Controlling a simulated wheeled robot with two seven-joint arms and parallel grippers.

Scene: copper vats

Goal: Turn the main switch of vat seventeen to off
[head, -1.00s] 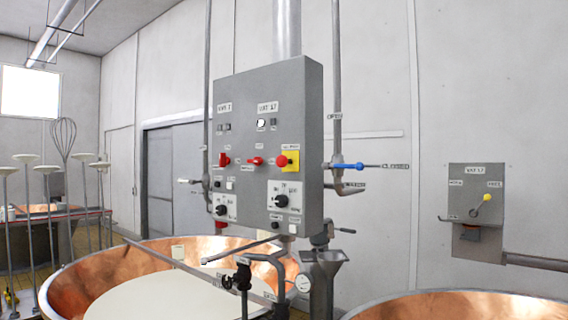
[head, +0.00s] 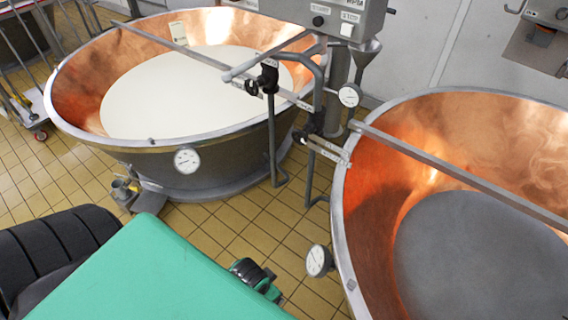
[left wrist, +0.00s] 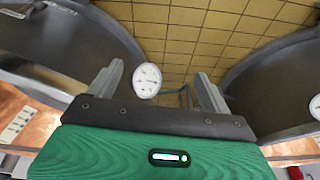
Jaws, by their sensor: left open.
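Only the lower part of the grey control box (head: 375,14) shows, at the top of the head view. A black knob (head: 318,21) and a white button (head: 347,30) are on it. The main switch of vat seventeen is out of the head view; I cannot make it out in the left wrist view. My left gripper (left wrist: 159,72) is open and empty in the left wrist view, its grey fingers spread, with floor and a round dial (left wrist: 147,80) beyond them. My right gripper is not in view.
A copper vat with white liquid (head: 195,95) stands at left. Another copper vat (head: 375,175) with a grey bottom stands at right. Pipes and valves (head: 310,130) rise between them. Tiled floor (head: 240,230) lies in front.

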